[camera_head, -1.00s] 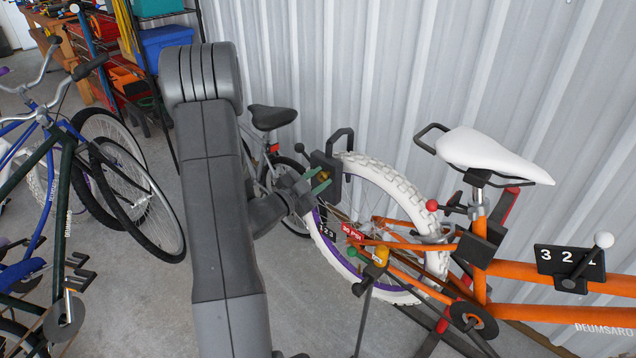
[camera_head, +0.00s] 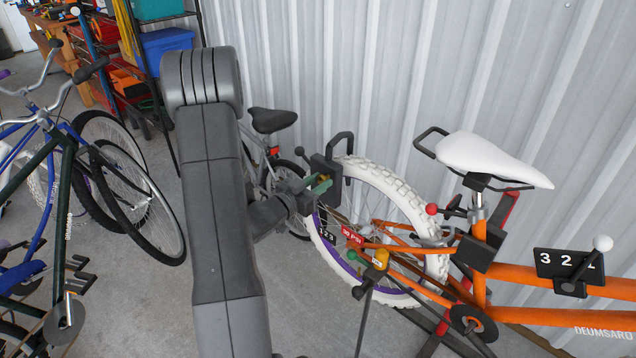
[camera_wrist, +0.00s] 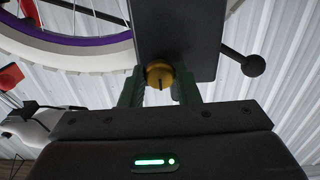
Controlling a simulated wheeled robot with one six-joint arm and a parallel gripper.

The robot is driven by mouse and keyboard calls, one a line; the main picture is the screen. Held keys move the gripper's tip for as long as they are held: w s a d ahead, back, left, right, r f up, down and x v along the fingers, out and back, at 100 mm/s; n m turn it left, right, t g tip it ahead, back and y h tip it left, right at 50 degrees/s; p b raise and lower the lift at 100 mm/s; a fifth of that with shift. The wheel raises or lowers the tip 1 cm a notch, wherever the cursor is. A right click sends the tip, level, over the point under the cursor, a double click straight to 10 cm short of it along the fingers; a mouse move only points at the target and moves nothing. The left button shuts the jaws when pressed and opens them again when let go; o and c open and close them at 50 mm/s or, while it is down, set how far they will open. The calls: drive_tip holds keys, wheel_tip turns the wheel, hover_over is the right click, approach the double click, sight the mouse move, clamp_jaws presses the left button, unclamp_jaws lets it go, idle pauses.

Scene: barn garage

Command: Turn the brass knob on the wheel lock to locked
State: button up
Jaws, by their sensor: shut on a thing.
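The wheel lock (camera_head: 332,168) is a dark box with a black shackle at the white rear tire of the orange bike. Its brass knob (camera_wrist: 159,75) faces my gripper in the wrist view and carries a dark mark near its lower middle. My gripper (camera_wrist: 160,88) has its two green fingers shut on the knob, one on each side. In the head view my gripper (camera_head: 320,184) is at the lock's left face, and the knob is mostly hidden between the fingers.
A thin black lever with a ball end (camera_wrist: 254,66) sticks out beside the lock. The white tire (camera_head: 400,183) and purple rim are close by. The corrugated wall (camera_head: 420,60) stands behind. Blue and green bikes (camera_head: 60,180) stand at the left, with bare floor between.

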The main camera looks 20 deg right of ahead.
drive_tip(key=shift+f, duration=0.1)
drive_tip(key=o, duration=1)
drive_tip(key=shift+c, duration=0.2)
drive_tip(key=shift+a, duration=0.1)
drive_tip(key=b+v, duration=0.1)
drive_tip(key=v, duration=1.2)
drive_tip(key=shift+s+a, duration=0.25)
drive_tip(key=shift+a, duration=0.05)
drive_tip(key=shift+d, duration=0.1)
drive_tip(key=p+x, duration=0.1)
drive_tip(key=x, duration=1.2)
drive_tip(key=shift+w+d, duration=0.25)
drive_tip(key=shift+d, duration=0.1)
